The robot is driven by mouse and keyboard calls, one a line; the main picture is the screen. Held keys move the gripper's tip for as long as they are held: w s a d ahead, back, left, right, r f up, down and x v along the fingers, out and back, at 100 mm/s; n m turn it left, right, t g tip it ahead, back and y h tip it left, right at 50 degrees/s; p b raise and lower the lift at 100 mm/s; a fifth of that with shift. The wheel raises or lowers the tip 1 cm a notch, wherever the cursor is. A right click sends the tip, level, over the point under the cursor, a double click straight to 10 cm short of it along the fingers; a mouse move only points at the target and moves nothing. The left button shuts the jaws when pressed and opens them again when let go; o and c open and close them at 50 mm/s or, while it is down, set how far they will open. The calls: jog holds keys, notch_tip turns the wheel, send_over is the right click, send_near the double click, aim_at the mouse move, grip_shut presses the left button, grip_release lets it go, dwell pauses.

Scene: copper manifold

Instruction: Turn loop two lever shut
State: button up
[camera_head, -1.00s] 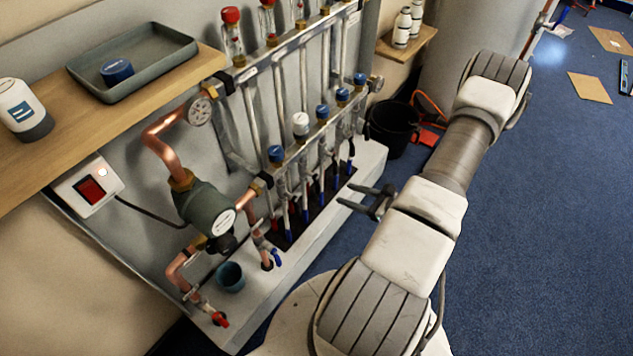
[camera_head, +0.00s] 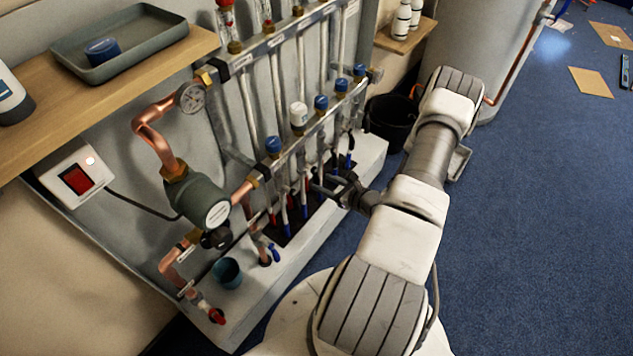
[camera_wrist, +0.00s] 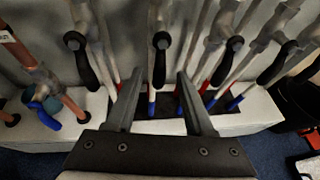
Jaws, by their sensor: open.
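A row of black loop levers hangs under the lower manifold bar in the wrist view. The leftmost lever (camera_wrist: 90,62) tilts slightly. The second lever from the left (camera_wrist: 160,62) points straight down along its pipe. The third lever (camera_wrist: 226,62) and the one at the right (camera_wrist: 276,65) slant down to the left. No loop numbers are readable there. My gripper (camera_head: 325,184) is open in front of the manifold's lower pipes. In the wrist view my gripper (camera_wrist: 159,80) has its fingertips on either side of the second lever in the picture. Contact cannot be told.
The lower manifold bar (camera_head: 310,132) carries blue caps and one white cap (camera_head: 299,114). A green pump (camera_head: 197,198) and copper pipes stand at the left. A blue cup (camera_head: 227,272) sits on the ledge. A black bucket (camera_head: 392,120) stands behind my arm. Open blue floor (camera_head: 540,220) lies right.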

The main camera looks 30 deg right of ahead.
aim_at(317, 179)
jog(key=shift+b+x, duration=0.4)
jog(key=shift+x, duration=1.8)
jog(key=shift+c, duration=0.2)
grip_shut()
